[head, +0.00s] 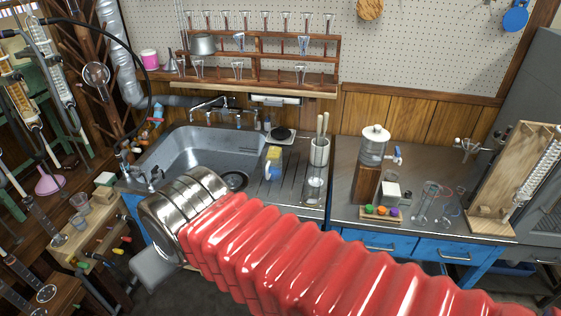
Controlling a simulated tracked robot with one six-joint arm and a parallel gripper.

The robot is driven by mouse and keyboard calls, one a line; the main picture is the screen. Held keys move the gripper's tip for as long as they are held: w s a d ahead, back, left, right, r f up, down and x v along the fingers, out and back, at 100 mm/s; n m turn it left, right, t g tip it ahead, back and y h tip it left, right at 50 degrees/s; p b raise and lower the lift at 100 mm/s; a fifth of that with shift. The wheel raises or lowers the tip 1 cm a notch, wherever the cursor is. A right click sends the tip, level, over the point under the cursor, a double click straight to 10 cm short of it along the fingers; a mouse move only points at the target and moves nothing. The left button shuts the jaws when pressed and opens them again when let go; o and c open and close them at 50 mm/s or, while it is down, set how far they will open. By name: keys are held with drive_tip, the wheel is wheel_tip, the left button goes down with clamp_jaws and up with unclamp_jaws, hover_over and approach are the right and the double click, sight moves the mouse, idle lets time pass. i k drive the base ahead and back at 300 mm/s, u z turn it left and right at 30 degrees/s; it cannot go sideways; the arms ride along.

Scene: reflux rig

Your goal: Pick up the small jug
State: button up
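I cannot pick out the small jug for certain. A grey metal pot (203,44) sits on the wooden wall rack, and small clear vessels (80,202) stand on the left bench; I cannot tell whether any is the jug. My red ribbed arm crosses the foreground and ends in a shiny metal collar in front of the sink. A grey block (155,266) below the collar seems to be part of my gripper. Its fingertips are hidden, so its opening and any hold do not show.
The steel sink (190,150) has taps behind it and a yellow-and-blue bottle (273,163) on its right. A dispenser jar (374,144) and glassware (430,200) stand on the right counter. Glass apparatus and clamps crowd the left. Some counter between is bare.

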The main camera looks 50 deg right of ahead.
sight(272, 156)
drive_tip(key=z, duration=0.4)
drive_tip(key=i, duration=0.7)
drive_tip(key=z, duration=0.55)
drive_tip(key=i, duration=0.5)
drive_tip(key=z, duration=0.3)
